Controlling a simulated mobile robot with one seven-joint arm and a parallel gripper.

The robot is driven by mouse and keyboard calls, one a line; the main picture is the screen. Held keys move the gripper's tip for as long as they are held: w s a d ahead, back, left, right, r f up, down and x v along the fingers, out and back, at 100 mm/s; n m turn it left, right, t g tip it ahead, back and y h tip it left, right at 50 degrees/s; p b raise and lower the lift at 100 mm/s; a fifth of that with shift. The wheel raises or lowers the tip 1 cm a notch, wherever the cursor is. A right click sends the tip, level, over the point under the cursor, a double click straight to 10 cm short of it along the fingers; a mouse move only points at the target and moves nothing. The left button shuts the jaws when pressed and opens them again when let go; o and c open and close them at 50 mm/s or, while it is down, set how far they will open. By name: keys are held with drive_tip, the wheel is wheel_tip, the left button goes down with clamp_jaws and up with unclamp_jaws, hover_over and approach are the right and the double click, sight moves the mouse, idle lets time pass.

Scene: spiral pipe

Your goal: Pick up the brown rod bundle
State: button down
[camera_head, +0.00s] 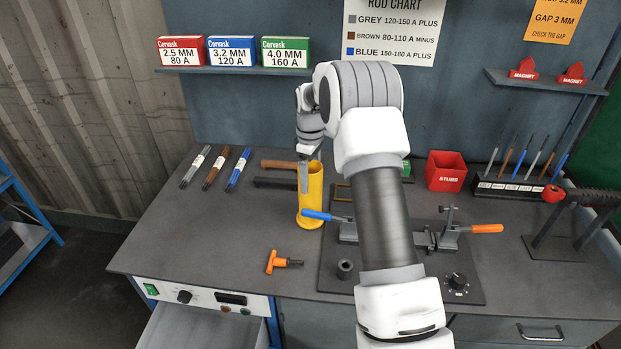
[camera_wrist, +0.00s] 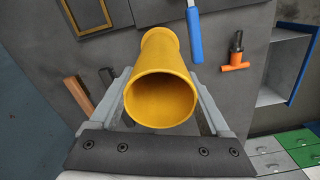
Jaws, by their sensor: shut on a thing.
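The brown rod bundle (camera_head: 216,168) lies on the workbench at the left, between the grey rod bundle (camera_head: 195,166) and the blue rod bundle (camera_head: 238,170). My gripper (camera_head: 305,180) is to the right of these bundles, apart from them. Its fingers are shut around a yellow tube (camera_head: 315,195), one on each side. In the wrist view the tube (camera_wrist: 160,98) shows its open mouth between the fingers. The tube is upright, with a wider foot; I cannot tell whether it is pressed on the bench. The brown bundle is not clearly seen in the wrist view.
A hammer (camera_head: 280,164) lies behind the tube. An orange-handled clamp (camera_head: 280,262) lies in front. A fixture plate with blue and orange handles (camera_head: 486,229) is at the right, near a red stubs box (camera_head: 446,171). The bench's left front is clear.

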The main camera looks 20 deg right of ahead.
drive_tip(key=shift+f, duration=0.3)
drive_tip(key=shift+f, duration=0.2)
unclamp_jaws()
